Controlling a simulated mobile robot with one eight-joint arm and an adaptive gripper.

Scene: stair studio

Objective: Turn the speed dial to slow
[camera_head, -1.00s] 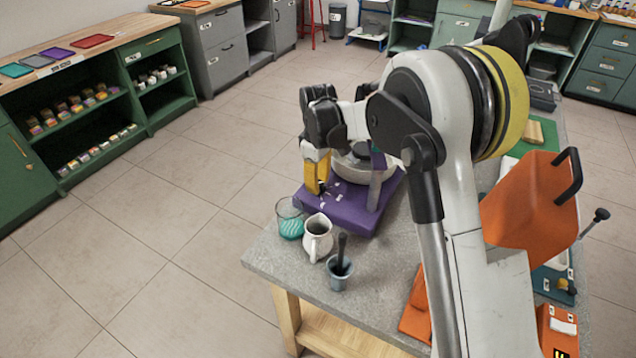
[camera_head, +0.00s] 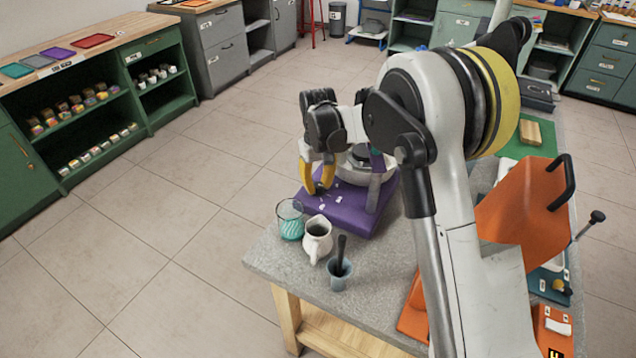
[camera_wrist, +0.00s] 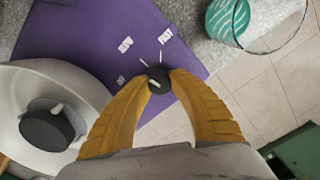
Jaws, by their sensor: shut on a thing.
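The speed dial (camera_wrist: 159,81) is a small black knob with a white mark, on the purple base (camera_wrist: 80,28) of a wheel-like machine. White tick lines fan out beside it, with labels SLOW (camera_wrist: 126,44) and FAST (camera_wrist: 166,35). A third label (camera_wrist: 121,79) is partly hidden. Which tick the mark lines up with I cannot tell. My gripper (camera_wrist: 158,78) has its two yellow fingertips on opposite sides of the dial, shut on it. In the head view my gripper (camera_head: 319,188) reaches down at the base's (camera_head: 345,218) left corner.
A round pale bowl with a dark hub (camera_wrist: 48,128) stands close to my gripper. A glass of teal liquid (camera_head: 290,222), a white pitcher (camera_head: 317,241) and a grey cup (camera_head: 339,273) stand near the table's (camera_head: 285,268) front-left edge. Open floor lies left.

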